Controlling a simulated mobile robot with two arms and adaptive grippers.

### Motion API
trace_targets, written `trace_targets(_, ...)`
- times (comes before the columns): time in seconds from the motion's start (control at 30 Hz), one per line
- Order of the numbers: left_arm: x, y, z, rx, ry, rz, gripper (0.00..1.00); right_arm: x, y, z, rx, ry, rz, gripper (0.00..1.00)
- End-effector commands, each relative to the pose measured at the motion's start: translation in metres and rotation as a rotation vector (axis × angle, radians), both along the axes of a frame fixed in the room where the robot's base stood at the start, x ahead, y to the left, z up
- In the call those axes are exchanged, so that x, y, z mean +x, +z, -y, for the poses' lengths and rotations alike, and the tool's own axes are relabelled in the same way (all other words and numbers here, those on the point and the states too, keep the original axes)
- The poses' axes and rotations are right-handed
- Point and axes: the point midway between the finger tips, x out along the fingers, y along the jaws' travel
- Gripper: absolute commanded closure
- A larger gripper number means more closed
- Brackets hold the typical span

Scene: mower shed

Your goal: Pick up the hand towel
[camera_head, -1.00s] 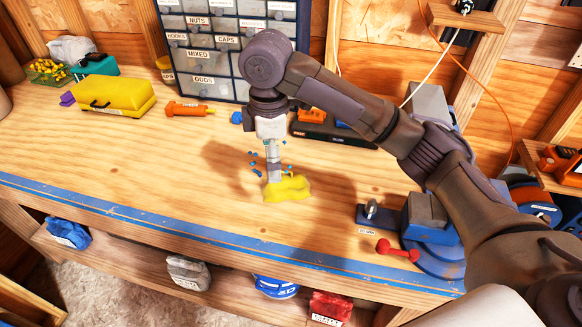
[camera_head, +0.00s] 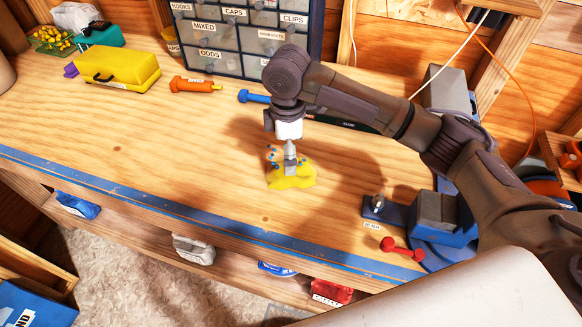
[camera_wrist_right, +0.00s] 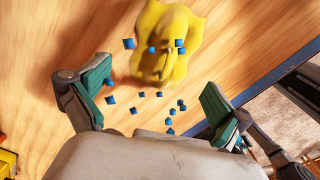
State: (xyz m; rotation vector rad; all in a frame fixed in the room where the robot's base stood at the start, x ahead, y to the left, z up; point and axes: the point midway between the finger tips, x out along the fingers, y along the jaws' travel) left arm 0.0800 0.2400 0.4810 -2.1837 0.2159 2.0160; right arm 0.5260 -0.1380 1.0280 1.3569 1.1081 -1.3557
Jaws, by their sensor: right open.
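The hand towel (camera_head: 292,176) looks like a crumpled yellow cloth lying on the wooden workbench. It also shows in the right wrist view (camera_wrist_right: 172,42), with folds standing up in its middle. My right gripper (camera_head: 290,165) points down over the towel in the head view. In the right wrist view its two green-padded fingers (camera_wrist_right: 155,100) are spread wide with nothing between them but bench and small blue bits. The towel lies just beyond the fingertips there. Whether the fingers touch it cannot be told. My left gripper is not in view.
Small blue bits (camera_wrist_right: 142,95) lie around the towel. Behind are an orange tube (camera_head: 192,85), a blue tool (camera_head: 254,96) and a drawer cabinet (camera_head: 232,40). A blue vise (camera_head: 432,215) stands at right. The bench's blue front edge (camera_head: 150,214) is near; bench left of the towel is clear.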

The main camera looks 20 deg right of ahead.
Motion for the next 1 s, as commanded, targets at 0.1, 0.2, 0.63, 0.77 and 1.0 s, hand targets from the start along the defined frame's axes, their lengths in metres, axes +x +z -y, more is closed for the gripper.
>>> trace_targets(0.1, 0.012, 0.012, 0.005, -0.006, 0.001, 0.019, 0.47, -0.004, -0.014, 0.005, -0.003, -0.002, -0.007, 0.0)
trace_targets(0.2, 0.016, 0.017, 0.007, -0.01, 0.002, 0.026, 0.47, -0.005, -0.03, 0.006, -0.002, -0.002, -0.005, 0.0)
trace_targets(0.63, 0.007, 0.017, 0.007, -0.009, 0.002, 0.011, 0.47, -0.004, -0.048, 0.006, -0.001, 0.0, 0.0, 0.05)
trace_targets(0.77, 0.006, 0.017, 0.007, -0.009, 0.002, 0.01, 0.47, -0.004, -0.048, 0.006, -0.001, 0.0, 0.0, 0.27)
trace_targets(1.0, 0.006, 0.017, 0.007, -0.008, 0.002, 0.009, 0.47, -0.004, -0.048, 0.006, -0.002, 0.0, -0.001, 0.66)
